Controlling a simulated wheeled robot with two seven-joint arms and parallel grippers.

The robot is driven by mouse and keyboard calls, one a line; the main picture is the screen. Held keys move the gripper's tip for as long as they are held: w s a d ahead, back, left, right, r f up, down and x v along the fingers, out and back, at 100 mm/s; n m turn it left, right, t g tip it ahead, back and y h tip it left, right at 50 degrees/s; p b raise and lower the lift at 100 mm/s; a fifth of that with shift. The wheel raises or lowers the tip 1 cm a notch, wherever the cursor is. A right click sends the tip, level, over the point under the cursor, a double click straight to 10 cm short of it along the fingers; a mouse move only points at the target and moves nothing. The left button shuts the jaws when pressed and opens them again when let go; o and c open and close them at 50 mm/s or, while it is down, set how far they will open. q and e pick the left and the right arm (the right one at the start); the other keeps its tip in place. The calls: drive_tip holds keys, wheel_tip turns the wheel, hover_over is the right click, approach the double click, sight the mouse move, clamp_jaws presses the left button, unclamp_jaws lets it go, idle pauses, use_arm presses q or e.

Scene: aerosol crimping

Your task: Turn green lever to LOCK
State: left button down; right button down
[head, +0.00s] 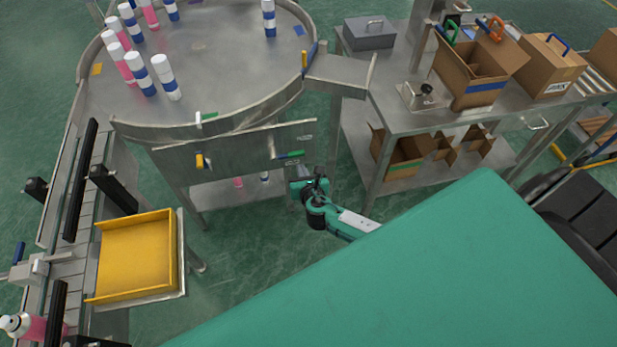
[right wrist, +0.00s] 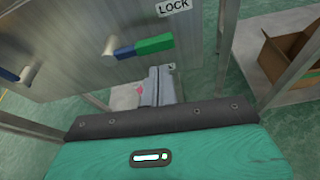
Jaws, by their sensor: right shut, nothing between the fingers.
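The green lever (head: 291,155) is on the metal front panel (head: 235,148) below the round table. In the right wrist view the lever (right wrist: 155,44) lies nearly level, its green end pointing right, with a blue part and a grey pivot to its left. The white LOCK label (right wrist: 173,6) is above and right of its green end. My right gripper (head: 303,176) is just below the lever in the head view. In the right wrist view its grey fingers (right wrist: 157,85) are together and empty, below the lever. I cannot tell whether they touch it. My left gripper does not show.
A yellow lever (head: 199,161) is on the same panel, to the left. The round table (head: 215,55) carries several bottles. A yellow tray (head: 135,258) stands at lower left. A workbench (head: 405,120) with cardboard boxes stands right. Open floor lies between the panel and the workbench.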

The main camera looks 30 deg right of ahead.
drive_tip(key=b+v, duration=0.1)
drive_tip(key=v, duration=0.8)
idle(0.6)
drive_tip(key=s+d+f+m+g, duration=0.15)
drive_tip(key=s+f+m, duration=0.25)
drive_tip(key=f, duration=0.4)
drive_tip(key=s+d+f+m+g+y, duration=0.1)
drive_tip(key=s+f+m+g, duration=0.25)
drive_tip(key=f, duration=0.55)
drive_tip(key=s+d+f+m+g, duration=0.1)
drive_tip(key=s+f+m+g, duration=0.1)
drive_tip(key=s+f+m, duration=0.45)
drive_tip(key=s+a+f+m+g, duration=0.1)
drive_tip(key=s+f+m+g, duration=0.1)
drive_tip(key=s+f+m, duration=0.3)
drive_tip(key=s+a+f+m+g+y, duration=0.1)
drive_tip(key=s+f+m, duration=0.4)
drive_tip(key=s, duration=0.8)
drive_tip(key=s+a+f+m+g+y, duration=0.1)
drive_tip(key=s+f+m+g, duration=0.1)
drive_tip(key=s+f+m, duration=0.3)
drive_tip(key=s+f, duration=0.3)
drive_tip(key=s, duration=0.1)
drive_tip(key=shift+s+f+g, duration=0.3)
drive_tip(key=shift+s+g, duration=0.05)
drive_tip(key=shift+g, duration=0.05)
